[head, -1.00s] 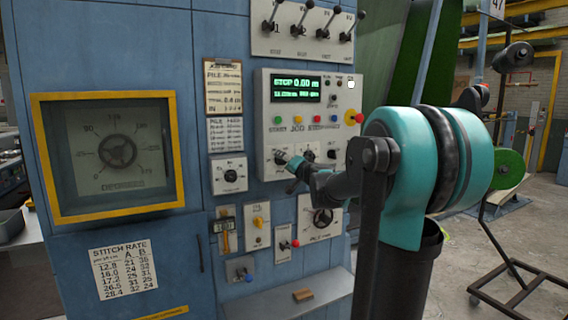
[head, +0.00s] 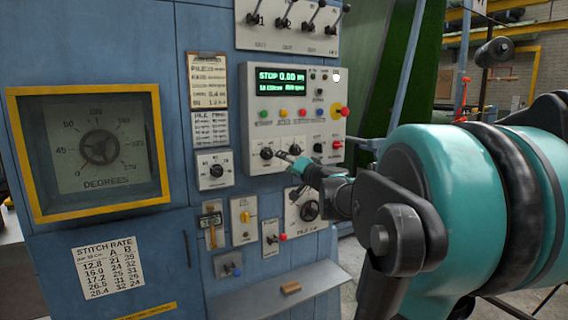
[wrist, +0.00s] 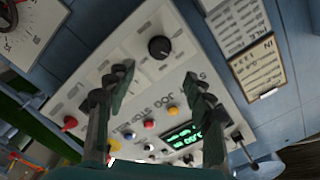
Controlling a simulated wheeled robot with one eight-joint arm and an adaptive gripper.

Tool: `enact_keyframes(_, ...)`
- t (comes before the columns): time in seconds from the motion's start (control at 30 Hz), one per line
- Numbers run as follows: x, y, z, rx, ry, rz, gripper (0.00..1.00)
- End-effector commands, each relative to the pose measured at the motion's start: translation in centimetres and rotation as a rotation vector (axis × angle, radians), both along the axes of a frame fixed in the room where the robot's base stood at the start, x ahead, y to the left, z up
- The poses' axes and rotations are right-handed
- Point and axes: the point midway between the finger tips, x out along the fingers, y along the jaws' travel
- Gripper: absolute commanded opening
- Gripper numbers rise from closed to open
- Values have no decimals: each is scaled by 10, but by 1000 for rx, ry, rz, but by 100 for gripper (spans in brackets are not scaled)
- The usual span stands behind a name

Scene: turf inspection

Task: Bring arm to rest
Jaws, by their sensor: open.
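My gripper (head: 292,160) is at the end of my teal and dark arm, in front of the lower row of the control panel (head: 250,162) in the head view. In the wrist view my gripper (wrist: 155,85) shows two dark fingers spread apart with nothing between them. The pale panel (wrist: 130,80) lies beyond them, with a black knob (wrist: 159,47), coloured buttons and a lit green display (wrist: 184,134). In the head view the display (head: 281,81) reads STOP 0.00 m. Whether the fingertips touch the panel cannot be told.
A yellow-framed degrees dial (head: 90,150) is on the blue cabinet at left. Levers (head: 310,20) stand above the panel. A grey shelf (head: 235,295) with a small brown block (head: 290,288) juts out below. Open floor shows at right.

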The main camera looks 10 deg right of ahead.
Motion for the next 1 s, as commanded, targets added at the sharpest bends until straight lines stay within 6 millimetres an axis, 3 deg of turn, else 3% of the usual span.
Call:
enact_keyframes(0.23, -1, 2, -2, -5, 2, 5, 53)
enact_keyframes(0.37, -13, 19, -26, -58, 36, 57, 53)
enact_keyframes(0.47, -36, 45, -68, -148, 103, 138, 53)
enact_keyframes(0.6, -83, 75, -147, -307, 249, 259, 53)
enact_keyframes(0.7, -121, 83, -205, -423, 372, 319, 53)
enact_keyframes(0.87, -188, 71, -293, -612, 591, 365, 53)
enact_keyframes(1.0, -244, 43, -351, -765, 777, 349, 53)
